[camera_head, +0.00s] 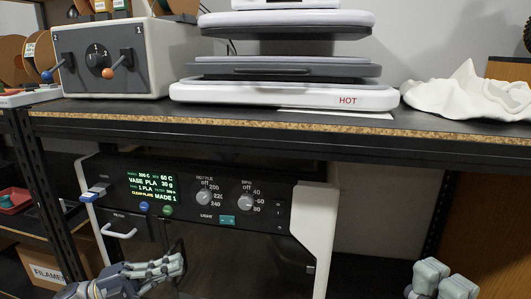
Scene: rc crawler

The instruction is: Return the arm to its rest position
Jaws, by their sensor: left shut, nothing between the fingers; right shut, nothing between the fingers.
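My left gripper (160,269) is low in the head view, in front of the dark lower front of the 3D printer (215,238). Its fingers point right and lie together, shut and empty. My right gripper (441,277) is at the bottom right, cut by the lower edge. Its fingertips point up, and it is shut with nothing in it. Neither gripper visibly touches anything.
A shelf (285,133) crosses above both grippers, carrying a grey switch box (115,62), a white press marked HOT (290,97) and a white cloth (465,95). A FILAMENT carton (45,272) stands at lower left.

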